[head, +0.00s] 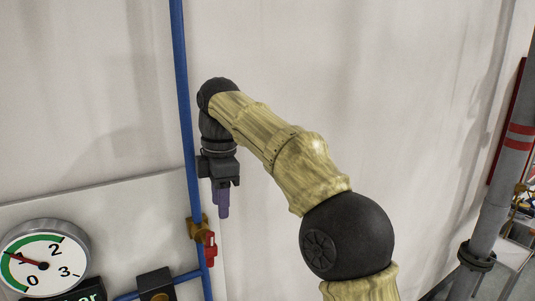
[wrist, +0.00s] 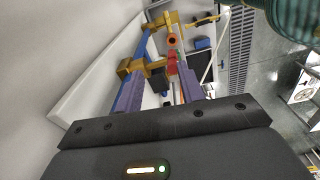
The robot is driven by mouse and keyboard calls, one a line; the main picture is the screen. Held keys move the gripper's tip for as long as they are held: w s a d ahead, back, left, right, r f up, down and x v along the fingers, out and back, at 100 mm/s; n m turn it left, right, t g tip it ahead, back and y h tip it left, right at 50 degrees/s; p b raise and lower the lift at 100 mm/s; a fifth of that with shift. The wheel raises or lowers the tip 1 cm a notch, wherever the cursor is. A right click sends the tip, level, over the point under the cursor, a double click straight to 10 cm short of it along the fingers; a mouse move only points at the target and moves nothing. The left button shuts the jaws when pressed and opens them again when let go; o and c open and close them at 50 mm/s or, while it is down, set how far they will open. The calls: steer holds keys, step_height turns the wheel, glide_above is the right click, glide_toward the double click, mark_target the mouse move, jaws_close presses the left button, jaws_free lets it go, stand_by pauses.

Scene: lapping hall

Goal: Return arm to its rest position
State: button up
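My arm reaches up and left in the head view, bent at its black joints, with my gripper (head: 222,208) hanging down from its end. The gripper's purple fingers point downward, just right of a blue pipe (head: 181,90). In the wrist view my gripper (wrist: 158,92) has its two purple fingers spread apart, with nothing held between them. A brass valve (head: 197,228) with a red handle (head: 210,249) sits on the pipe below the fingertips. The red handle also shows beyond the fingers in the wrist view (wrist: 172,62). It looks apart from them.
A round pressure gauge (head: 42,260) is at lower left, beside a black box (head: 156,284) on the blue piping. A pale wall (head: 400,90) stands behind the arm. A grey pipe with red bands (head: 498,190) stands at the right. The space between it and my arm looks clear.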

steer(key=d+f+m+b, duration=0.2)
steer(key=d+f+m, duration=0.2)
steer(key=f, duration=0.4)
steer(key=s+d+f+m+t+b, duration=0.1)
steer(key=d+f+m+b, duration=0.15)
steer(key=d+f, duration=0.35)
steer(key=d+f+m+b, duration=0.25)
steer(key=f+m, duration=0.25)
steer(key=f, duration=0.4)
steer(key=s+d+f+m+t+b, duration=0.1)
steer(key=s+d+f+m+b, duration=0.3)
steer(key=s+d+f+m, duration=0.7)
steer(key=s+d+f, duration=0.3)
steer(key=f, duration=0.3)
steer(key=shift+s+d+f+h+b, duration=0.15)
steer(key=shift+h+b, duration=0.25)
steer(key=shift+m, duration=0.25)
